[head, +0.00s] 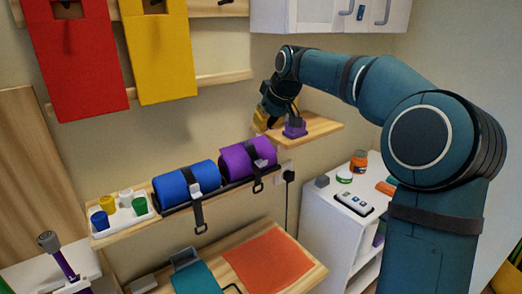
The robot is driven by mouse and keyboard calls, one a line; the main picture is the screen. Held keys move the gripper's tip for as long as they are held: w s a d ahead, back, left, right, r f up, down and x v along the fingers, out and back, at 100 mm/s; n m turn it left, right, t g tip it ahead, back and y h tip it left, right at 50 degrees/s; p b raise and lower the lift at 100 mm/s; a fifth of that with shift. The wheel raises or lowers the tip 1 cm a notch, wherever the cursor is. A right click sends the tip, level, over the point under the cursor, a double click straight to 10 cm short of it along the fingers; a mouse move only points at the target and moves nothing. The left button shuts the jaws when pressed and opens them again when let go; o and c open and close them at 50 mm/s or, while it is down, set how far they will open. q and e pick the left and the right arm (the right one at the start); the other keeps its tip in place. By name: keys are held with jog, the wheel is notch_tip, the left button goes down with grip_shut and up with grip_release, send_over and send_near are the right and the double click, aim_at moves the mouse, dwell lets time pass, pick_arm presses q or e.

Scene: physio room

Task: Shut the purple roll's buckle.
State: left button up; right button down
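The purple roll (236,162) lies on the wall shelf, right of the blue roll (178,184). A dark strap crosses it, with a grey buckle part (261,163) on its front. The strap's lower end (258,186) hangs below the roll with a dark loop. Whether the buckle parts touch is too small to tell. My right gripper (272,118) is above and behind the purple roll's right end, close to the small wooden shelf and apart from the buckle. Its fingers are dark and partly hidden, so its opening is unclear. My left gripper is out of view.
A purple object (295,128) and a yellow object (261,116) are beside my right gripper at the small shelf (322,127). A white tray (123,222) with several cups stands left of the rolls. A white cabinet (318,214) carries jars and a remote.

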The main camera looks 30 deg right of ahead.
aim_at(259, 158)
jog(key=x, duration=1.1)
jog(key=shift+a, duration=0.1)
jog(key=s, duration=0.3)
jog(key=shift+f+b, duration=0.1)
jog(key=shift+b, duration=0.2)
jog(key=shift+s+f, duration=0.15)
jog(key=shift+s, duration=0.35)
